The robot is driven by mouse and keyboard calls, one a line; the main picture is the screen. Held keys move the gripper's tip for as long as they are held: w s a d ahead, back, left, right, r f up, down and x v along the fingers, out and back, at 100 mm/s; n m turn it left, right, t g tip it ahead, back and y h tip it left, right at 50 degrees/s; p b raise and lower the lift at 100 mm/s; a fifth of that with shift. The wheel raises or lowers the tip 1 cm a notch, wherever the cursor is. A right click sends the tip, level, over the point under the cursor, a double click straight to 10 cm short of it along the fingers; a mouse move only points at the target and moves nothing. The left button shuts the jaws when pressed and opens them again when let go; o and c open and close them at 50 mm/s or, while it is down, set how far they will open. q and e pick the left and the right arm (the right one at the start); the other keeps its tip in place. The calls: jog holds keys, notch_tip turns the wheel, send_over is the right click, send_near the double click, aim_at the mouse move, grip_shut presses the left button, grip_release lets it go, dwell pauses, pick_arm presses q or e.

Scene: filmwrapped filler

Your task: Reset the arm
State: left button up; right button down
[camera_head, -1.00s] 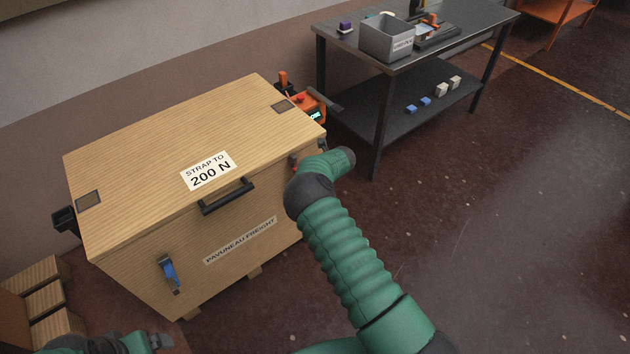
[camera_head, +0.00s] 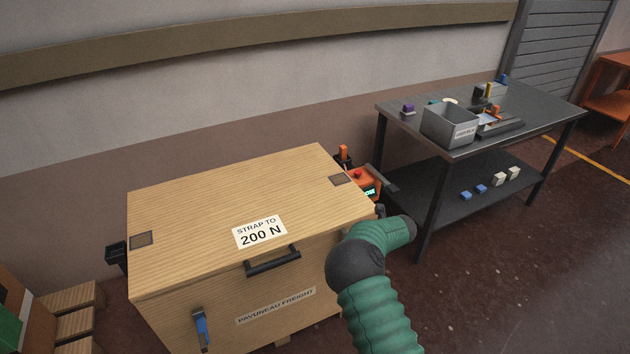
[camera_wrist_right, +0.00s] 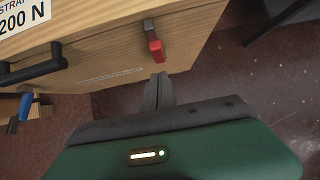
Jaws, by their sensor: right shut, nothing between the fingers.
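My right arm (camera_head: 375,290) reaches up from the bottom of the head view beside the right front corner of a wooden crate (camera_head: 190,215); I cannot make out its fingers there. In the right wrist view my right gripper (camera_wrist_right: 159,90) is shut and empty. Its fingertips are just below a red-handled latch (camera_wrist_right: 155,45) on the crate's face in the picture; whether they touch the crate I cannot tell. My left gripper is not in view.
The crate has a black handle (camera_head: 272,261) and a blue latch (camera_head: 201,327). An orange device (camera_head: 362,183) is at its far right corner. A dark workbench (camera_head: 470,150) with a grey bin (camera_head: 447,125) stands right. Floor (camera_head: 510,270) at the right front is clear.

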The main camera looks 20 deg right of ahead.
notch_tip(320, 180, up, 12)
jog(key=s+a+m+t+h+p, duration=0.2)
jog(key=m+h+p, duration=0.1)
jog(key=m, duration=1.5)
jog(key=s+a+r+m+g, duration=0.1)
jog(key=s+a+m+g, duration=0.1)
jog(key=s+a+m, duration=0.4)
jog(key=s+a+r+m+g+y+p, duration=0.1)
jog(key=s+a+m, duration=0.5)
jog(key=s, duration=0.6)
jog(key=s+a+r+m+g+y+p, duration=0.1)
jog(key=s+a+m+g, duration=0.1)
jog(key=s+a+m, duration=0.4)
jog(key=s, duration=0.3)
jog(key=shift+a+r+m+g, duration=0.25)
jog(key=shift+a+m+g, duration=0.15)
jog(key=shift+d, duration=0.1)
